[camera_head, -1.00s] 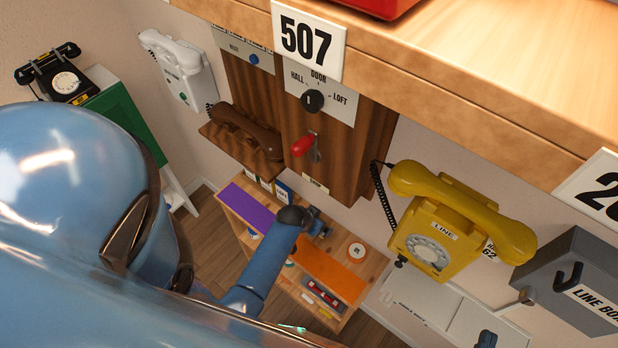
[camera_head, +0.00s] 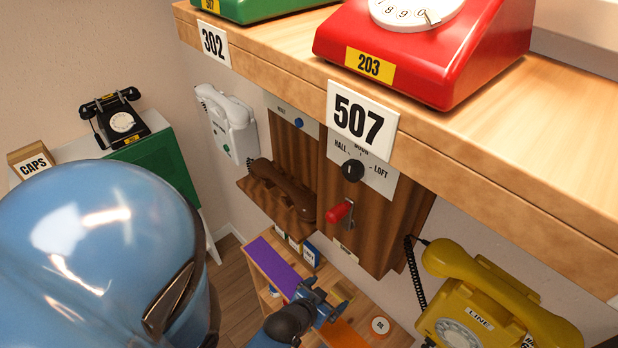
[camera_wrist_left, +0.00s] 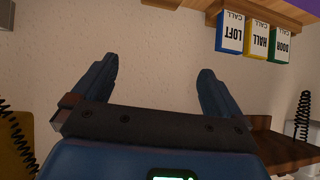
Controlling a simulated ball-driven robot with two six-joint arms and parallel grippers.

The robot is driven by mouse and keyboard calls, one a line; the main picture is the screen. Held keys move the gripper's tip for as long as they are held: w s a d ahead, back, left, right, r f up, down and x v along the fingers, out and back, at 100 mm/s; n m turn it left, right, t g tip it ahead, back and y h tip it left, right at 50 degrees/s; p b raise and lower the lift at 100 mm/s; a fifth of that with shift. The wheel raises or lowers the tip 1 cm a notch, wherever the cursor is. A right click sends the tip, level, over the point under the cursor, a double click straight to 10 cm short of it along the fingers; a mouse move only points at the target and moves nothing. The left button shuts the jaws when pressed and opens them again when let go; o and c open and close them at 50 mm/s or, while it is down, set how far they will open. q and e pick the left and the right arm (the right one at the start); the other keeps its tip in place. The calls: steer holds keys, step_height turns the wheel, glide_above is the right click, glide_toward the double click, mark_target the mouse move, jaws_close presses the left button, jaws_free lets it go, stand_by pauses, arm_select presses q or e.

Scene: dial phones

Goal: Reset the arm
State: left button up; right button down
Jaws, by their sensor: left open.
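My left gripper (camera_head: 324,298) is in the lower middle of the head view, in front of the low wooden shelf unit (camera_head: 365,309). In the left wrist view its two blue fingers (camera_wrist_left: 155,82) stand wide apart, with only pale wall between them. It holds nothing. My right gripper does not show. The wooden wall panel (camera_head: 385,225) above carries a red-handled lever (camera_head: 339,212) and a black dial knob (camera_head: 353,171) marked HALL, DOOR and LOFT.
A yellow phone (camera_head: 470,285) hangs at right and a brown handset (camera_head: 282,188) lies on its ledge. A red phone (camera_head: 410,50) stands on the upper shelf (camera_head: 480,130). LOFT (camera_wrist_left: 231,36), HALL and DOOR call cards appear upside down in the wrist view.

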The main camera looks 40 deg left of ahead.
arm_select(q)
steer(key=s+d+r+t, duration=0.1)
steer(key=s+r+t, duration=0.2)
steer(key=s+r, duration=0.35)
steer(key=s+d+r+t, duration=0.1)
steer(key=s+r+t, duration=0.25)
steer(key=r, duration=0.65)
steer(key=shift+n+t, duration=0.3)
steer(key=shift+t, duration=0.05)
step_height(320, 180, down, 5)
steer(key=b, duration=0.5)
steer(key=shift+s+f+b, duration=0.1)
steer(key=shift+b, duration=0.3)
